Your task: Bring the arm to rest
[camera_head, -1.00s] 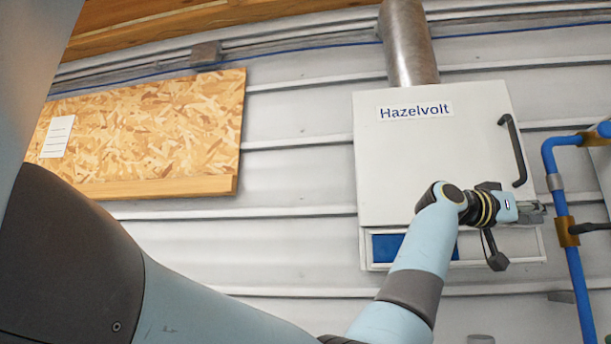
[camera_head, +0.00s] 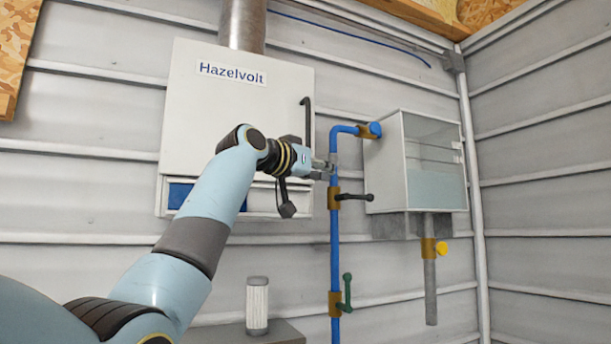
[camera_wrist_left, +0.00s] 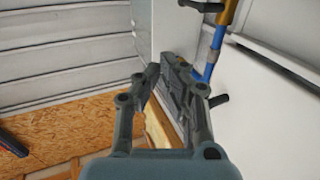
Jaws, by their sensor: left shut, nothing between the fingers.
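My left arm reaches up from the lower left in the head view. Its gripper (camera_head: 326,168) is in front of the lower right part of the white Hazelvolt cabinet (camera_head: 235,118), beside the blue pipe. The gripper is shut and empty. In the wrist view the gripper's fingers (camera_wrist_left: 165,82) show, with a white surface to their right. Whether the fingers touch the cabinet or the pipe cannot be told. My right gripper is not in view.
A blue pipe (camera_head: 337,255) with a black-handled valve (camera_head: 355,197) and a green-handled valve (camera_head: 347,292) runs down the wall. A clear-fronted tank (camera_head: 435,150) hangs to the right. A filter cartridge (camera_head: 257,305) stands on a grey surface below.

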